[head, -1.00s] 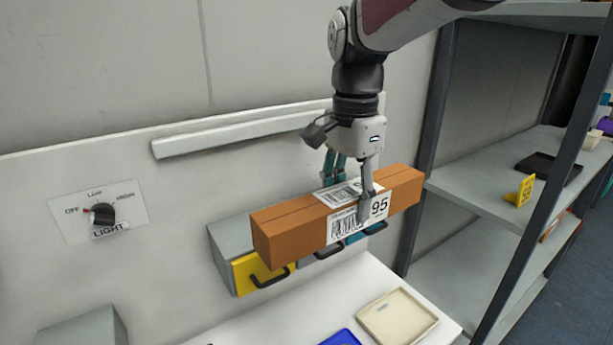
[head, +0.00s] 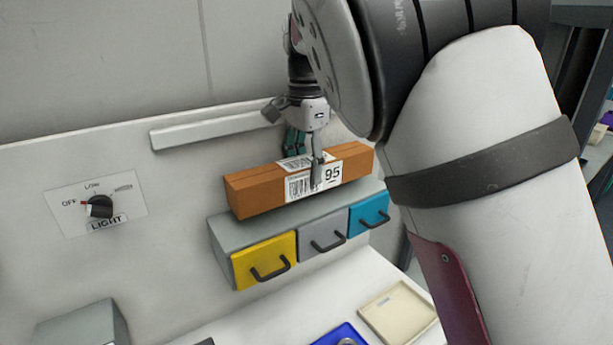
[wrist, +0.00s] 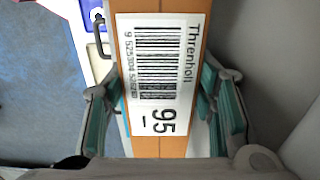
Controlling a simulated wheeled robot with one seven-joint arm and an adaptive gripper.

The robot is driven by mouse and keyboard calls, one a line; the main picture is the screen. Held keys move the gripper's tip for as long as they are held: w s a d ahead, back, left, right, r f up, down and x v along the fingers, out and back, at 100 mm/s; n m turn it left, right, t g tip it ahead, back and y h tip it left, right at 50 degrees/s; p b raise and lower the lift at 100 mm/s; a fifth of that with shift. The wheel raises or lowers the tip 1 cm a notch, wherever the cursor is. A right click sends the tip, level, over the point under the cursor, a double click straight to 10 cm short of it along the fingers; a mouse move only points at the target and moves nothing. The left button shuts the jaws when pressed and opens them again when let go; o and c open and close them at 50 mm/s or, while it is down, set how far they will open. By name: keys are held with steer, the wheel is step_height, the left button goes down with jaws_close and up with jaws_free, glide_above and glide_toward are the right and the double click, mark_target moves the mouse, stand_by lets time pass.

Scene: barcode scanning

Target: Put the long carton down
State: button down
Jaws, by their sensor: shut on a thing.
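The long carton (head: 258,192) is an orange-brown box with a white barcode label marked 95. In the head view it is level, just over the top of the grey drawer unit; I cannot tell whether it touches. My gripper (head: 305,165) comes down from above and is shut across the carton's middle, one finger over the front label. The far finger is mostly hidden behind the carton in the head view.
The drawer unit (head: 225,232) has yellow (head: 264,262), grey (head: 324,236) and blue (head: 369,214) drawers with dark handles. A light knob (head: 100,206) is on the wall panel at left. A cream tray (head: 398,314) and a blue tray (head: 340,336) lie on the bench below. My arm covers the right side.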

mark_target(306, 178)
steer(key=shift+f+p, duration=0.45)
steer(key=shift+f, duration=1)
steer(key=c, duration=1)
jaws_free()
steer(key=shift+f, duration=0.15)
steer(key=shift+o, duration=0.2)
